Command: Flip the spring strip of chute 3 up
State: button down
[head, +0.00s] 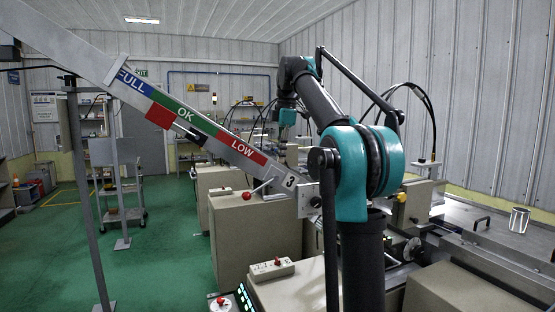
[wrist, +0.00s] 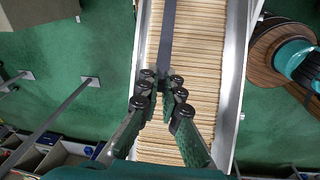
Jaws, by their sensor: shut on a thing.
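Chute 3 (head: 222,137) slopes down from upper left to the number 3 plate (head: 290,181) in the head view, with blue FULL, green OK and red LOW labels on its side. In the wrist view I look down into the chute, where pale wooden sticks (wrist: 205,60) lie stacked between metal side walls. The spring strip (wrist: 168,35), a dark narrow band, runs lengthwise over the sticks. My gripper (wrist: 162,82) is shut on the strip, its fingertips on either side of the strip's near end. The fingers hide that end. The head view does not show the fingers clearly.
A red block (head: 160,115) sits on the chute's side. A red-knobbed lever (head: 247,196) is near its lower end. Beige machine cabinets (head: 240,240) stand below. A grey post (head: 82,190) supports the upper chute. Green floor lies open at left.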

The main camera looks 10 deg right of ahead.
jog(key=w+d+r+g+y, duration=0.1)
jog(key=d+r+y, duration=0.2)
jog(key=d, duration=0.3)
jog(key=shift+w+d+r+y, duration=0.15)
jog(key=shift+w+r+y, duration=0.25)
jog(key=shift+r, duration=0.3)
jog(key=c, duration=2)
grip_release()
jog(key=shift+d, duration=0.1)
